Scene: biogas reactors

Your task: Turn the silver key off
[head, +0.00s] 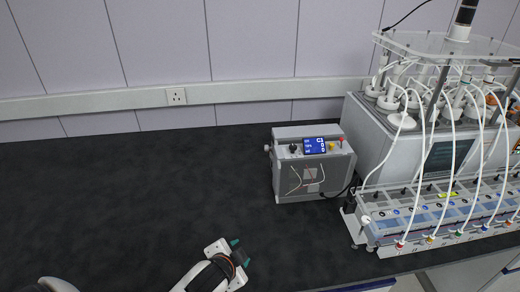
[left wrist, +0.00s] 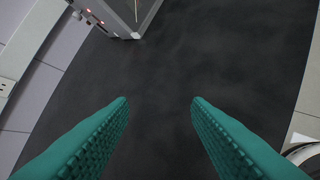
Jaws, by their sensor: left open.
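The silver key is too small to make out for certain in either view. A grey control box (head: 314,168) with a lit blue display (head: 314,146), small knobs, a yellow button and a red-topped part stands on the black bench, right of centre in the head view. Part of a grey box (left wrist: 118,14) shows at the top of the left wrist view. My left gripper (head: 240,253) is low in the head view, in front of the control box and to its left, apart from it. Its teal fingers (left wrist: 160,102) are open with nothing between them. My right gripper is not in view.
A large reactor unit (head: 455,140) with many white tubes and a row of coloured ports stands right of the box. A black cable joins the box's right side. The black bench top (head: 130,210) is clear to the left. A wall socket (head: 176,96) is behind.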

